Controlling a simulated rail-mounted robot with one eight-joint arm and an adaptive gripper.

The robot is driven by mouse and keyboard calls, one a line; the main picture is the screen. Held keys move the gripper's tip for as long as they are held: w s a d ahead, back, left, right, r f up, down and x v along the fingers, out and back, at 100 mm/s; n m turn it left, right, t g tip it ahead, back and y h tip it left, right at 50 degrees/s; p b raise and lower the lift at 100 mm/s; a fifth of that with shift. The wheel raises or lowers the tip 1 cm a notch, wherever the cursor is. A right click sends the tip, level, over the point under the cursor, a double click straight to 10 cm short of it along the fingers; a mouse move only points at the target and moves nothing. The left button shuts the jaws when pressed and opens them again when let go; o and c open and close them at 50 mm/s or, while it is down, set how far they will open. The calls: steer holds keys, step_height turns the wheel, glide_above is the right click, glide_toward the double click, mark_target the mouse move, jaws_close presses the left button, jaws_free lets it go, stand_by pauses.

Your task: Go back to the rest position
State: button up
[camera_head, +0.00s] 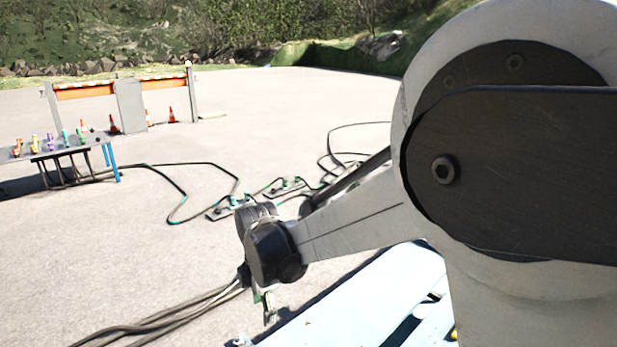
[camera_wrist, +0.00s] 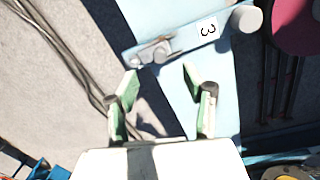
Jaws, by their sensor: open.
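My gripper (camera_wrist: 160,88) shows in the wrist view with its two green-and-white fingers apart and nothing between them. It points at a light blue frame (camera_wrist: 180,20) with a tag marked 3 (camera_wrist: 208,29). A grey metal latch-like part (camera_wrist: 150,52) lies just beyond the fingertips; I cannot tell whether they touch it. In the head view my arm fills the right side, and its end hangs above the ground beside the light blue frame (camera_head: 340,310). The fingers are mostly hidden there.
Dark cables (camera_wrist: 75,65) run along the ground at left. A red disc (camera_wrist: 296,25) is at upper right. In the head view, a table (camera_head: 60,152) with colourful items stands left, before an orange-striped barrier (camera_head: 85,91) and cones (camera_head: 113,124).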

steer(key=s+d+r+m+t, duration=0.1)
steer(key=s+d+r+m, duration=0.2)
steer(key=d+r+m, duration=0.45)
steer(key=s+d+r+m+t, duration=0.2)
steer(key=s+d+r+m, duration=0.15)
steer(key=d, duration=0.65)
steer(key=s+d+r+m+t, duration=0.2)
steer(key=s+d+m+t, duration=0.1)
steer(key=s+d+m, duration=1)
step_height(320, 180, up, 14)
steer(key=d+p, duration=0.1)
steer(key=p, duration=1.3)
steer(key=shift+r+t, duration=0.15)
steer(key=shift+t, duration=0.15)
